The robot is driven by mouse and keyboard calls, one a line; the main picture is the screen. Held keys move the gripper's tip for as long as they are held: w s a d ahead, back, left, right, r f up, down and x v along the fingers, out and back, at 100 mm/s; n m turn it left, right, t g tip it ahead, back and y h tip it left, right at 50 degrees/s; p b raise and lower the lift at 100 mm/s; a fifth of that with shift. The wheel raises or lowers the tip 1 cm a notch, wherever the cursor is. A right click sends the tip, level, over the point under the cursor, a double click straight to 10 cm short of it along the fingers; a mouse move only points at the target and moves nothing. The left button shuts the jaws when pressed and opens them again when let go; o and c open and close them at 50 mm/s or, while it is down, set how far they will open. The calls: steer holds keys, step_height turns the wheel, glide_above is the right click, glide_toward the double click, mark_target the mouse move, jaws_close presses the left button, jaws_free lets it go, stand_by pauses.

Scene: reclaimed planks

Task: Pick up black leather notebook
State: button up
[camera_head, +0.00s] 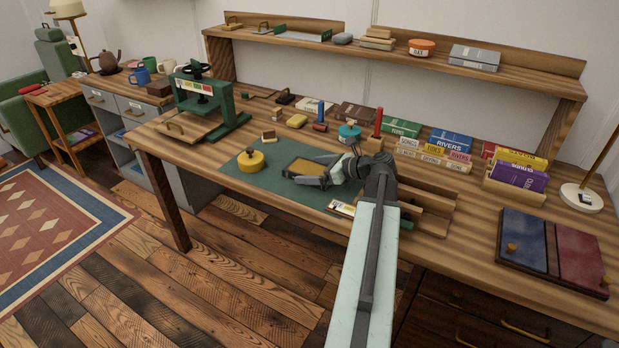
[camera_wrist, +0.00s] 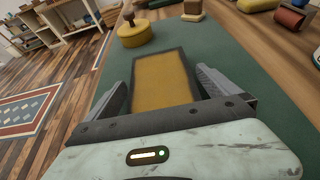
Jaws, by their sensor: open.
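I cannot clearly make out a black leather notebook in either view. My gripper (camera_head: 315,170) is open over the green mat (camera_head: 275,186). A flat rectangular piece with an ochre face and dark border (camera_head: 303,167) lies on the mat in front of it. In the wrist view this piece (camera_wrist: 162,80) lies between and ahead of the two spread fingers (camera_wrist: 163,88). I cannot tell whether the fingers touch it. Its near end is hidden behind my gripper body. A dark brown flat book or box (camera_head: 355,112) lies at the back of the bench.
A round yellow pot (camera_head: 250,161) stands left of the ochre piece and also shows in the wrist view (camera_wrist: 135,35). A green press (camera_head: 205,105) stands at the left. Books (camera_head: 450,140) line the back right. A blue and red panel (camera_head: 553,252) lies front right.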

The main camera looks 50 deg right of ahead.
mark_target(310, 169)
steer(key=shift+w+a+f, duration=0.1)
steer(key=shift+w+f, duration=0.1)
steer(key=shift+w, duration=0.3)
steer(key=c, duration=1.4)
steer(key=shift+c, duration=0.2)
steer(key=shift+r, duration=0.1)
step_height(310, 169, up, 10)
steer(key=p, duration=1)
